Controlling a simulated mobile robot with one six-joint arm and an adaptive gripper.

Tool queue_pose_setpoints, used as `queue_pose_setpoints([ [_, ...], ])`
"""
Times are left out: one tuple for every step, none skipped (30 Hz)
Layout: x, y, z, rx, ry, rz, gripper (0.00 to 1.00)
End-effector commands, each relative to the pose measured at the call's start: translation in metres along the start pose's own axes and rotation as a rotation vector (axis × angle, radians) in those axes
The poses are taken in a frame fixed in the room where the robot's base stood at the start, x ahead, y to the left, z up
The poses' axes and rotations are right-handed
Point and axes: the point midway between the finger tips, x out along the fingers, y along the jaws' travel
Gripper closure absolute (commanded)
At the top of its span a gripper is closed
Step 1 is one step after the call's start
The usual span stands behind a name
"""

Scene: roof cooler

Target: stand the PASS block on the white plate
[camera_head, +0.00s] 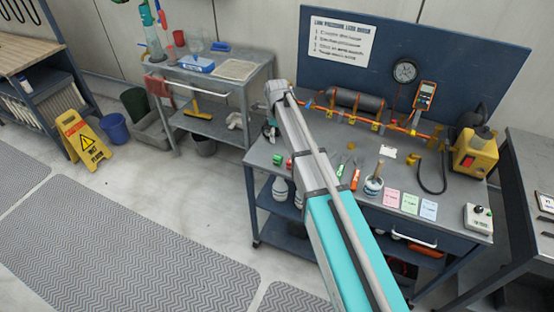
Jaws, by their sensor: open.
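A small green block (277,159) lies near the left end of the grey workbench top (325,152). A small red block (290,163) is just right of it. No lettering is readable on either, so I cannot tell for sure which is the PASS block. A small white plate (387,152) lies farther right on the bench, with nothing clearly standing on it. My gripper (269,132) is partly hidden by my arm, above the bench's left end and just behind the green block in the picture. It is open and holds nothing that I can see.
Green- and red-handled tools (355,179), a pot with a brush (373,186) and coloured cards (410,203) lie along the front. An orange pipe with a grey cylinder (356,100) runs along the back. A yellow machine (475,152) stands at right.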

Motion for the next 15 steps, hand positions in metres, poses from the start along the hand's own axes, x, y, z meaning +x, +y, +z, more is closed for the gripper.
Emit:
queue_pose_setpoints([
  [0.0,0.0,0.0,0.0,0.0,0.0,0.17],
  [0.0,0.0,0.0,0.0,0.0,0.0,0.17],
  [0.0,0.0,0.0,-0.001,0.0,0.0,0.17],
  [0.0,0.0,0.0,-0.001,0.0,0.0,0.17],
  [0.001,0.0,-0.001,-0.001,0.0,0.0,0.17],
  [0.002,0.0,-0.001,-0.001,0.0,0.0,0.17],
  [0.002,0.0,-0.001,-0.001,0.0,0.0,0.17],
  [0.003,0.0,-0.001,-0.001,0.0,0.0,0.17],
  [0.005,0.0,-0.001,-0.001,0.0,0.0,0.17],
  [0.007,-0.001,-0.001,-0.001,0.0,0.0,0.17],
  [0.008,-0.001,-0.001,-0.001,0.0,0.0,0.17],
  [0.011,-0.001,-0.001,-0.001,0.0,0.0,0.17],
  [0.013,-0.001,-0.001,-0.001,0.0,0.0,0.17],
  [0.015,-0.001,-0.001,-0.001,0.0,0.0,0.17],
  [0.018,-0.001,-0.001,-0.001,0.0,0.0,0.17],
])
